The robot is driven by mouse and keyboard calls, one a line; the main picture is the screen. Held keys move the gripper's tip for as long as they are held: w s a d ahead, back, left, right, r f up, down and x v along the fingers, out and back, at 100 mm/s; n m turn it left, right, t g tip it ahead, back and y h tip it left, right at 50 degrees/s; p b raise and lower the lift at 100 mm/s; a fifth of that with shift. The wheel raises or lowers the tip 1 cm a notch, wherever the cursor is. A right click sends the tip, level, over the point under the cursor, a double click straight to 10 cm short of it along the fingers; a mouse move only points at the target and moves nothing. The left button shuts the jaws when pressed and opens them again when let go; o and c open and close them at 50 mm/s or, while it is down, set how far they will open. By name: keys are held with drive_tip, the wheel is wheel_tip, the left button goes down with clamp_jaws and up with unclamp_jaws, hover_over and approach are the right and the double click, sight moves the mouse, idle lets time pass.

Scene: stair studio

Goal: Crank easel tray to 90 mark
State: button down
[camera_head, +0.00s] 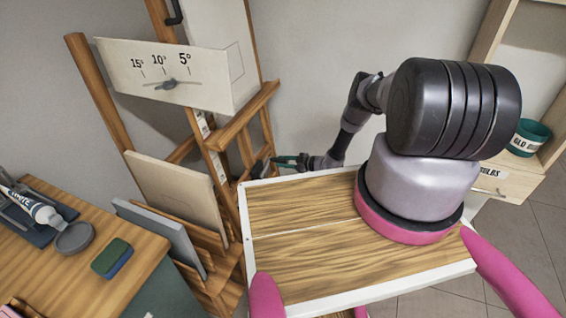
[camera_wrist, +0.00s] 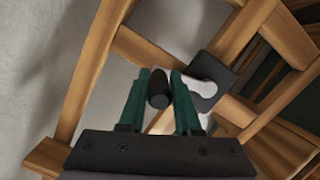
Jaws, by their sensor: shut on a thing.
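The wooden easel (camera_head: 234,165) stands at centre left in the head view. Its tray (camera_head: 243,118) is a wooden ledge across the upright, and a strip with small markings (camera_head: 201,124) runs below it; I cannot read these. The crank (camera_wrist: 205,85), a dark plate with a pale arm and a dark round knob (camera_wrist: 159,88), is on the easel frame in the wrist view. My gripper (camera_wrist: 160,98) has green fingers, one on each side of the knob, and is shut on it. In the head view my gripper (camera_head: 287,161) reaches the easel's right side, and the crank is small there.
A white-edged wooden tabletop (camera_head: 300,282) lies in front of the easel, below my arm. A desk (camera_head: 140,250) at left holds a paint tube (camera_head: 42,212) and a sponge (camera_head: 112,257). Canvases (camera_head: 165,247) lean by the easel. A shelf with a green pot (camera_head: 530,137) stands at right.

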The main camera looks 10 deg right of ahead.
drive_tip(key=shift+s+f, duration=0.15)
drive_tip(key=c, duration=0.6)
unclamp_jaws()
drive_tip(key=v, duration=1)
drive_tip(key=shift+s+d+r, duration=0.2)
drive_tip(key=shift+d, duration=0.05)
